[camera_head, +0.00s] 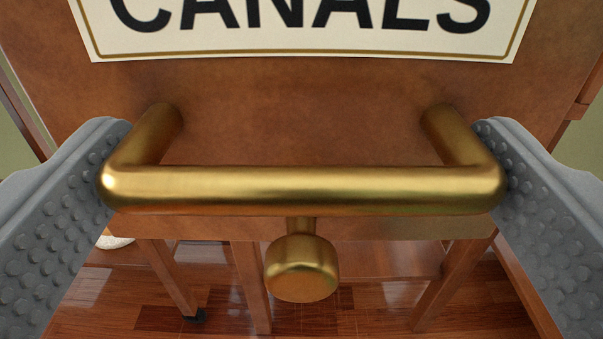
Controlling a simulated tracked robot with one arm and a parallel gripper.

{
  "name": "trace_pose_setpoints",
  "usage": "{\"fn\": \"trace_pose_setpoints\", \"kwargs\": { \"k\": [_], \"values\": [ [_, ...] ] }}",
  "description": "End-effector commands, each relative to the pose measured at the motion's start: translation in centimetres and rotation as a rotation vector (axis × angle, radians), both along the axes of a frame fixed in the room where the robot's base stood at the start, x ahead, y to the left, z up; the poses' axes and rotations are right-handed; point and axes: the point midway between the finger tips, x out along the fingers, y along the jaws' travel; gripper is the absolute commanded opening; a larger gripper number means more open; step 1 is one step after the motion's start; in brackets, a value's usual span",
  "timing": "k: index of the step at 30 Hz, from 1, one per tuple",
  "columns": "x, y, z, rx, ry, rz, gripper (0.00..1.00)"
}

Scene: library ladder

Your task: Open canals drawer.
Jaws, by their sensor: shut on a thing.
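The canals drawer (300,95) has a brown wooden front, and a cream label (300,28) reading "CANALS" shows at the top, cut by the frame edge. A brass bar handle (300,188) stands out from the front on two posts. My gripper (303,190) has one grey studded finger at each end of the handle. The fingers press on the two ends of the bar, so the gripper is shut on the handle along its length. How far the drawer stands out cannot be told from this view.
A round brass knob (301,268) sits below the handle's middle. Wooden legs (252,285) stand below on a glossy reddish wood floor (355,320). A small white thing (115,241) is partly hidden at the lower left.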

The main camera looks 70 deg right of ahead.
Motion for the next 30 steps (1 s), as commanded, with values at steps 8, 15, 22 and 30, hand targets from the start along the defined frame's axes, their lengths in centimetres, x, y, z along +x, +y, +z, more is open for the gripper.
{"fn": "trace_pose_setpoints", "kwargs": {
  "k": [8,15,22,30],
  "values": [
    [-0.2,-0.3,-0.1,0.003,0.001,-0.007,1.0],
    [-0.5,1.3,-0.1,0.004,0.001,-0.002,1.0],
    [-2.0,5.4,0.0,0.002,0.001,-0.003,1.0],
    [-3.6,9.9,-0.1,0.002,0.003,-0.004,1.0]
  ]
}}
